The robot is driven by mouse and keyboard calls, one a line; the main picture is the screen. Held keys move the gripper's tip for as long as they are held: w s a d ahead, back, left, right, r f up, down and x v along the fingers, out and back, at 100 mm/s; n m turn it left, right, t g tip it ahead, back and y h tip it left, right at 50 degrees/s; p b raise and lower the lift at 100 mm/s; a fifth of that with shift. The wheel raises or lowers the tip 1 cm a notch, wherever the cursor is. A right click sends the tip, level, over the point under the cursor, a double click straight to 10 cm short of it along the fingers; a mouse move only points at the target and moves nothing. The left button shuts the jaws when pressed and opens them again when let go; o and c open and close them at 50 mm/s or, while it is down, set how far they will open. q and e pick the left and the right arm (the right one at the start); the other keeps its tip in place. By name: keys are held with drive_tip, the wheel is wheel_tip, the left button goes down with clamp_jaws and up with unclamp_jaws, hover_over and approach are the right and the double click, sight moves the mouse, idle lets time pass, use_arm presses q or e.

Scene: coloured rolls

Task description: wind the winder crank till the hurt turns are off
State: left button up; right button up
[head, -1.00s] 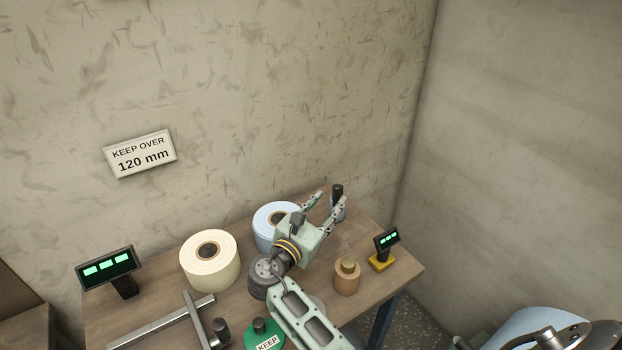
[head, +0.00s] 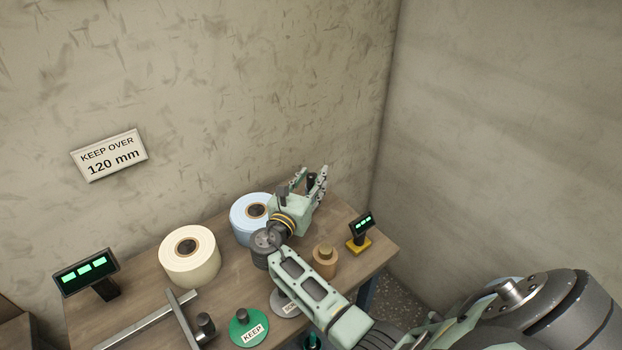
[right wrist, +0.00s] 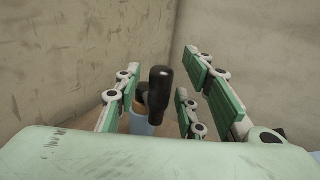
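The black upright handle (head: 311,181), which looks like the winder crank's grip, stands at the back right of the wooden table. It is also in the middle of the right wrist view (right wrist: 160,88). My right gripper (head: 314,174) is open around it, with fingers on both sides and visible gaps in the wrist view. A small blue roll with a brown core (right wrist: 140,122) shows below and behind the handle. The rest of the winder is hidden by my gripper. A large light blue roll (head: 240,221) stands left of my right gripper. My left gripper is not in view.
A cream roll (head: 190,268), a metal bar (head: 145,325), a green KEEP disc (head: 238,328), a grey disc (head: 279,300) and a brown spool (head: 325,264) lie on the table. Lit displays stand left (head: 86,272) and right (head: 362,228). A wall sign (head: 109,155) reads KEEP OVER 120 mm.

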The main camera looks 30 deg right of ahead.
drive_tip(key=c, duration=0.4)
clamp_jaws()
drive_tip(key=shift+w+f, duration=0.1)
